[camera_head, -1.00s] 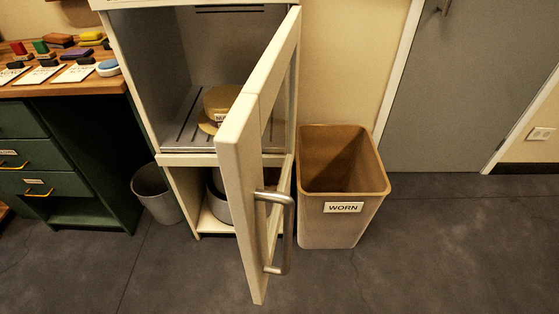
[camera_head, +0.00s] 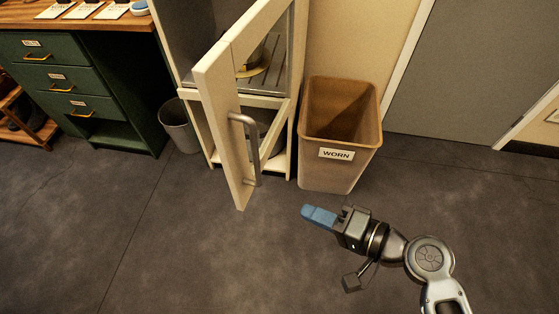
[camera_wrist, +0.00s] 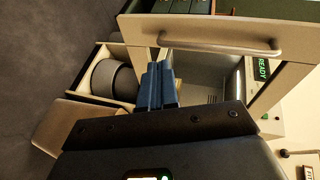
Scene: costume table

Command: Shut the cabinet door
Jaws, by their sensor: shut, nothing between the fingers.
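The cream cabinet door (camera_head: 216,127) stands wide open, swung out toward me from its hinge side at the right of the cabinet (camera_head: 292,115). A grey metal bar handle (camera_head: 253,150) is on the door's face. My gripper (camera_head: 305,213) has blue fingers, is shut and empty, and hangs over the floor to the right of the door, apart from it. In the wrist view my shut fingers (camera_wrist: 158,85) point toward the cabinet, with the door's handle (camera_wrist: 220,44) across the top and the door's frame (camera_wrist: 135,28) around it.
A tan bin (camera_head: 340,130) labelled WORN stands right of the cabinet, close to my gripper. A small grey bin (camera_head: 180,128) stands left, beside a green drawer desk (camera_head: 95,90). A hat (camera_head: 255,65) sits inside the cabinet. The floor in front is clear.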

